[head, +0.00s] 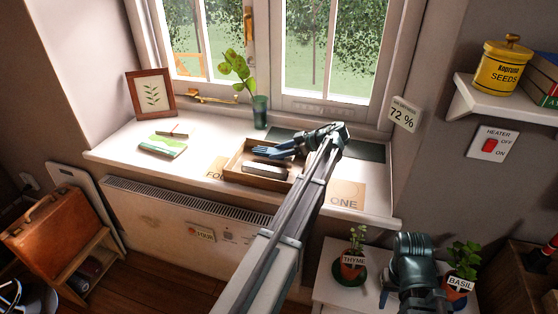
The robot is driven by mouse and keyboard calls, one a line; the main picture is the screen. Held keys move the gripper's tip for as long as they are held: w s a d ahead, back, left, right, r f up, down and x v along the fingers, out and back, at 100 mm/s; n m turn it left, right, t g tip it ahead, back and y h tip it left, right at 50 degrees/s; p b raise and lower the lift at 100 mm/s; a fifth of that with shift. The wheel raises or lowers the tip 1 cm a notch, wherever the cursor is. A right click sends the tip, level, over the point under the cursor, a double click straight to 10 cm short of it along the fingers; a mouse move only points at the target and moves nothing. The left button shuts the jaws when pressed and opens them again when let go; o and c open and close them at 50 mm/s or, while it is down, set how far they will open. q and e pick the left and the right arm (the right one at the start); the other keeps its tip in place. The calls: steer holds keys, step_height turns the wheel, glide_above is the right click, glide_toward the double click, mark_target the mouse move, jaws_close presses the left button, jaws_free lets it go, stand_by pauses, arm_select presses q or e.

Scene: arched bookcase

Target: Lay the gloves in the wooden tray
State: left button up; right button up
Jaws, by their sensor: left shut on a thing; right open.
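The wooden tray (250,183) lies on the white windowsill. A blue thing that looks like the gloves (270,153) is at my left gripper (297,145), which is shut on it over the tray. I cannot tell whether the gloves touch the tray's floor. My arm hides the tray's right part. A dark grey, oblong thing (265,170) lies in the front of the tray. My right gripper (386,294) is open at the lower right, near the herb pots and away from the tray.
A picture frame (151,95), a green book (163,146) and a plant in a vase (260,110) stand or lie on the sill (120,140). A thyme pot (353,264) and basil pot (460,283) are at lower right. A radiator (150,205) is below the sill.

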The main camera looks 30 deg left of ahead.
arm_select(q)
steer(key=shift+f+b, duration=0.4)
steer(key=shift+f, duration=0.5)
arm_select(e)
steer(key=shift+f, duration=0.9)
arm_select(q)
steer(key=shift+f, duration=0.15)
arm_select(e)
steer(key=shift+f, duration=0.15)
arm_select(q)
steer(key=o, duration=1.1)
steer(key=shift+r, duration=0.35)
arm_select(e)
steer(key=shift+r, duration=0.35)
arm_select(q)
steer(key=p+v, duration=0.5)
steer(key=v, duration=0.5)
steer(key=shift+w+d, duration=0.1)
steer(key=shift+d, duration=0.15)
steer(key=shift+w+d+r+p, duration=0.1)
steer(key=shift+d+p, duration=0.1)
steer(key=shift+d, duration=0.15)
steer(key=shift+d+r+p, duration=0.15)
steer(key=shift+d+p, duration=0.05)
steer(key=shift+d, duration=0.15)
arm_select(e)
steer(key=shift+r, duration=2.7)
